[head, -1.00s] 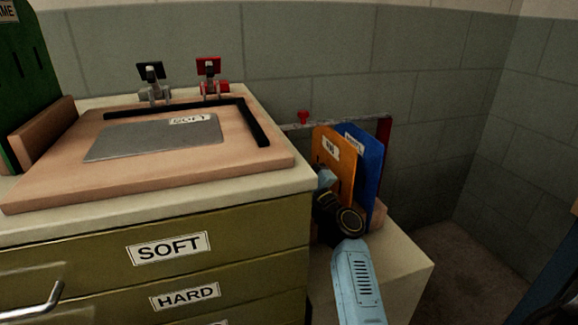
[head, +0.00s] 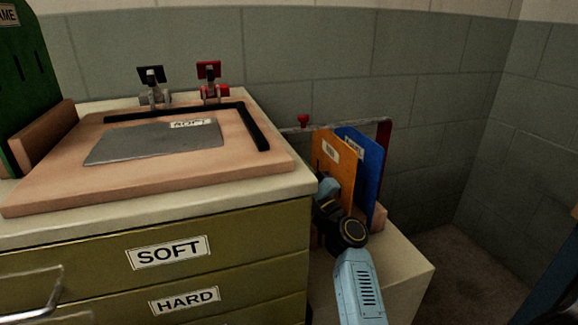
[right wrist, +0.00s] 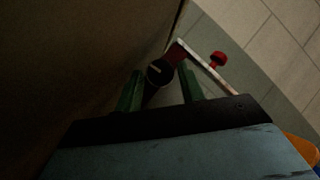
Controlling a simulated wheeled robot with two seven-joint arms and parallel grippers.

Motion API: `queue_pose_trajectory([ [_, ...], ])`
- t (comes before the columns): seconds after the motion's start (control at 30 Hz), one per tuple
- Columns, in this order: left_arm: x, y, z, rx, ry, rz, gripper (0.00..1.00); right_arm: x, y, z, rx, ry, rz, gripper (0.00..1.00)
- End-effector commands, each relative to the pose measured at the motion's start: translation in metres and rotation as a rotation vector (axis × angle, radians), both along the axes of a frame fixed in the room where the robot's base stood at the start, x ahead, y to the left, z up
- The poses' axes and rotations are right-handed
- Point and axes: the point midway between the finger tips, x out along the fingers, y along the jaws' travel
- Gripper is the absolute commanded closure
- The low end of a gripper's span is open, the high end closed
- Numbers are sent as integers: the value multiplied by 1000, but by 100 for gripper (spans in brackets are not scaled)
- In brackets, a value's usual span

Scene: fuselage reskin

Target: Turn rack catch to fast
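The rack (head: 384,150) stands beside the cabinet, with a red end post and a grey bar; an orange panel (head: 336,165) and a blue panel (head: 368,165) stand upright in it. In the right wrist view a dark round knob with a pale line, likely the catch (right wrist: 158,72), sits by the red post at the bar's end. My right gripper (right wrist: 160,88) is open, its green fingers on either side of the knob with small gaps visible. In the head view its fingertips are hidden between the cabinet and the orange panel. My left gripper is out of view.
A red knob (right wrist: 218,58) stands on the rack bar. The cabinet (head: 230,225) with SOFT and HARD drawers is close on the left. On its top a grey sheet (head: 150,143) lies on a board.

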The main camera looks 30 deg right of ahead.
Motion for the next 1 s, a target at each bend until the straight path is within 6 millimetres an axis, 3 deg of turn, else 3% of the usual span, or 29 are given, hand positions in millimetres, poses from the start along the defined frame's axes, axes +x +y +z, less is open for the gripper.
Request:
queue_pose_trajectory([
  [0.3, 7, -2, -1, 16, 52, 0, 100, -62, -9, -33, 2, 5, -2, 61],
  [0.5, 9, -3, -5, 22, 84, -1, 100, -94, -13, -48, 2, 4, -1, 61],
  [0.7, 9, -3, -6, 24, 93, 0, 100, -108, -15, -55, 0, 1, 0, 61],
  [1.0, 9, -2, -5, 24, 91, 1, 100, -109, -15, -55, 0, 1, 0, 61],
])
